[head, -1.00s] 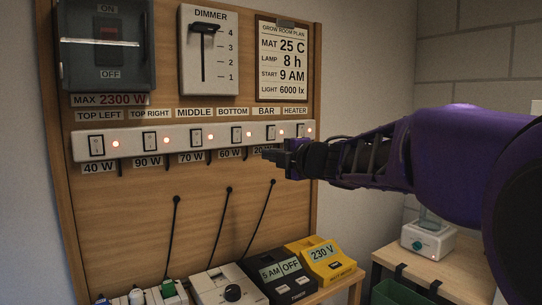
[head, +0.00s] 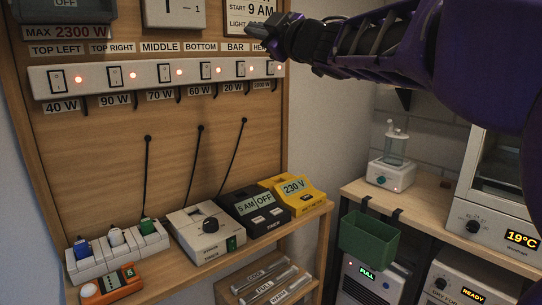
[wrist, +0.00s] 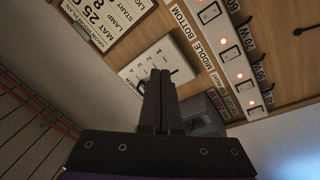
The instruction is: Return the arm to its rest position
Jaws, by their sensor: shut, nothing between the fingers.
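My purple arm reaches in from the upper right in the head view. My gripper (head: 262,40) is at its end, in front of the top of the wooden board and above the right part of the switch strip (head: 95,77). It also shows in the wrist view (wrist: 159,75), where its two dark fingers are together with nothing between them. In the wrist view the dimmer plate (wrist: 181,66) lies behind the fingertips. I cannot tell the exact gap between the gripper and the board.
On the right are a green bin (head: 366,240), a small pump unit (head: 390,176) and a white cabinet (head: 490,228).

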